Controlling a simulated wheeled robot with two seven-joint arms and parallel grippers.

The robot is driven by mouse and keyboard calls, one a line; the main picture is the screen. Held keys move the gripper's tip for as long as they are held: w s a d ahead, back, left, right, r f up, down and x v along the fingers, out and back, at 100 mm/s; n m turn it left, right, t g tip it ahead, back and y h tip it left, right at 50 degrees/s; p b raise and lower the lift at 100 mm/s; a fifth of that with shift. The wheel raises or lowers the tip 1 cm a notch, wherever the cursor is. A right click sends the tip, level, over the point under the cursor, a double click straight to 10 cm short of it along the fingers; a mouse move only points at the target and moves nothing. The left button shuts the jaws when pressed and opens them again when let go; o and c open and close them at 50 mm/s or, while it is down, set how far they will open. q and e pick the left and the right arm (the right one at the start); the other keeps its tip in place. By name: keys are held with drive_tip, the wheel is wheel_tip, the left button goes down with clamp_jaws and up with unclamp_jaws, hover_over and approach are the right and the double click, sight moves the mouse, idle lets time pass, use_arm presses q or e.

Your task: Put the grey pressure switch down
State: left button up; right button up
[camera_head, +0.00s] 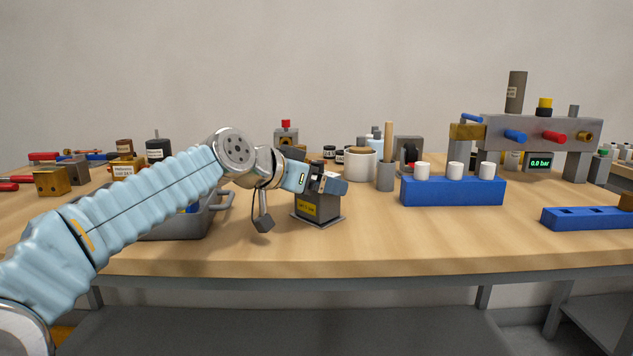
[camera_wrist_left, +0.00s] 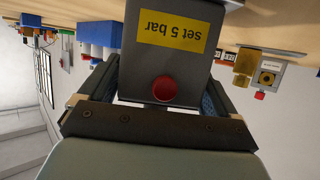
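The grey pressure switch (camera_head: 316,207) is a dark grey box with a yellow label, upright at the middle of the bench. Its base plate appears to rest on the wood; any small gap is hard to tell. My left gripper (camera_head: 325,182) is around its top. In the left wrist view, upside down, the switch (camera_wrist_left: 165,72) shows its "set 5 bar" label and a red button between the two fingers (camera_wrist_left: 162,90). The fingers lie close against both sides and appear shut on it. My right gripper is not in view.
A grey tray (camera_head: 180,226) stands left under my arm. A white pot (camera_head: 360,166) and grey cup (camera_head: 386,177) stand behind right. A blue rack (camera_head: 452,191) with white caps is farther right. The bench front (camera_head: 350,245) is clear.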

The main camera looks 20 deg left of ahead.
use_arm(q)
drive_tip(key=shift+o, duration=0.5)
drive_tip(key=shift+r, duration=0.3)
drive_tip(key=b+v, duration=0.1)
drive_tip(key=v, duration=1.1)
